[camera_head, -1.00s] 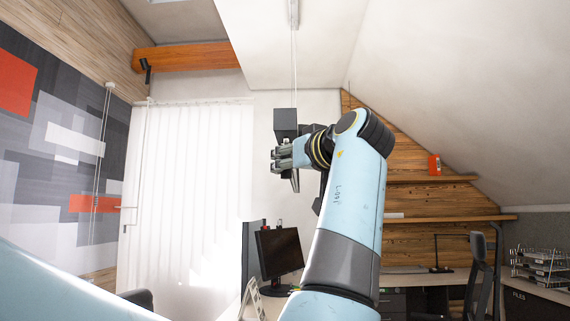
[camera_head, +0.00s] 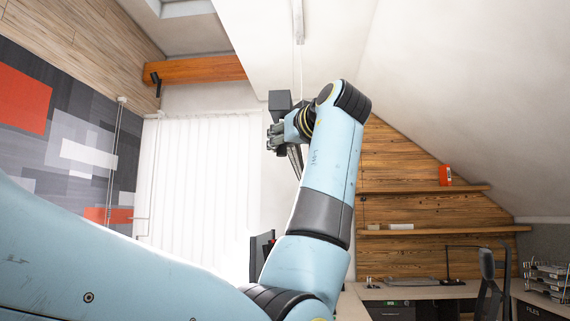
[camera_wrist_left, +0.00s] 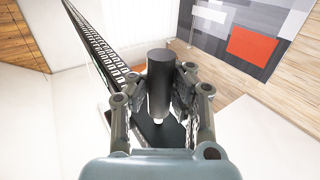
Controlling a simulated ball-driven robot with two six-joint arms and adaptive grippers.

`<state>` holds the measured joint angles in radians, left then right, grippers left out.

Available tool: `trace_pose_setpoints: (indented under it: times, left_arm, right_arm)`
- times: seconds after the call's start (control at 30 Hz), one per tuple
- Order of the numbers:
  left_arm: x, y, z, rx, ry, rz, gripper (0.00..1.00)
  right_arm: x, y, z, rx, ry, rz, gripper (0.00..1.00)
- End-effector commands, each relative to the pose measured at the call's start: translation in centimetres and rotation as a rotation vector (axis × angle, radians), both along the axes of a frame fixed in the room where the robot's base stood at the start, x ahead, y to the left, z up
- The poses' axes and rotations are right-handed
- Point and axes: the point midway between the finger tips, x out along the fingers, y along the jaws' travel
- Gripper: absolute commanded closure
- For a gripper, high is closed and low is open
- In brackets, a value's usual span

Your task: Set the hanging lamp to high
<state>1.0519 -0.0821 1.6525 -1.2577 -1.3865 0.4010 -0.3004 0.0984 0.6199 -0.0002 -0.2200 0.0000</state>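The hanging lamp (camera_head: 280,103) shows as a dark box-like body on a thin cord below a white ceiling fitting. My left gripper (camera_head: 277,140) is just below this body. In the left wrist view a dark upright cylinder of the lamp (camera_wrist_left: 160,68), with a paler narrow end, stands between the two fingers of my left gripper (camera_wrist_left: 160,100). The pads lie close against both its sides, and the gripper looks shut on it. The exact contact is partly hidden. My right gripper is out of view.
A black toothed strip (camera_wrist_left: 95,40) runs diagonally beside the fingers in the wrist view. An orange beam (camera_head: 200,69) and white curtains (camera_head: 200,185) are behind on the left. Wooden shelves (camera_head: 430,190) and a desk (camera_head: 415,290) stand at right. Air around the lamp looks clear.

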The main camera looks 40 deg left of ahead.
Motion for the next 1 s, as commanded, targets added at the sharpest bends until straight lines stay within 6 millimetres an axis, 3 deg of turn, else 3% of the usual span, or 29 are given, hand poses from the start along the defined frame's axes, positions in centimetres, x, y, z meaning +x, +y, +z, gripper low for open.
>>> trace_pose_setpoints:
  times: [0.03,0.1,0.4,0.7,1.0]
  left_arm:
    - [-0.1,-0.2,3.0,0.001,-0.012,-0.005,1.00]
    - [-0.1,-0.2,5.3,0.001,-0.012,-0.005,1.00]
    - [0.0,-0.2,13.2,0.000,-0.009,-0.006,1.00]
    - [0.0,-0.2,16.7,0.000,-0.007,-0.006,1.00]
    - [0.1,-0.2,17.0,0.001,-0.006,-0.006,1.00]
  right_arm:
    - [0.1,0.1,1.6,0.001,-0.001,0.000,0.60]
    - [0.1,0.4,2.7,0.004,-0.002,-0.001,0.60]
    - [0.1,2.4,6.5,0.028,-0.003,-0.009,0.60]
    - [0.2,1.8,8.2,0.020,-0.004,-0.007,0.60]
    - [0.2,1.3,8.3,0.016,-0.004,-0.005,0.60]
